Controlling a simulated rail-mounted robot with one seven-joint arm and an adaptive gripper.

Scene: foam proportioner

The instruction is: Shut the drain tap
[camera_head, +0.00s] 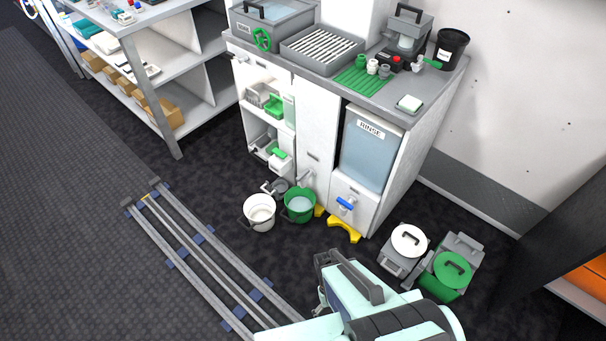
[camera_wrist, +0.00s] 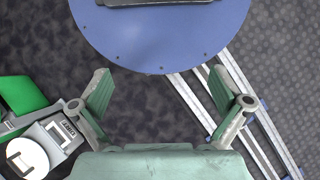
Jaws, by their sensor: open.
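A tap with a blue lever (camera_head: 345,203) sits low on the white cabinet front, below the tank marked RINSE (camera_head: 368,150). A second, pale tap (camera_head: 307,179) shows to its left, above a green bucket (camera_head: 299,205). I cannot tell from a label which one is the drain tap, nor whether either is open. My gripper (camera_wrist: 159,88) is open and empty in the wrist view, with dark floor between its fingers. In the head view my arm is at the bottom centre, in front of the cabinet and apart from it; the fingers are mostly hidden there. No tap shows in the wrist view.
A white bucket (camera_head: 259,212) stands beside the green one. A yellow foot (camera_head: 344,229) juts out under the blue-levered tap. Lidded bins, one white-topped (camera_head: 409,241) and one green-topped (camera_head: 453,269), stand at the right. Floor rails (camera_head: 200,254) run at the left.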

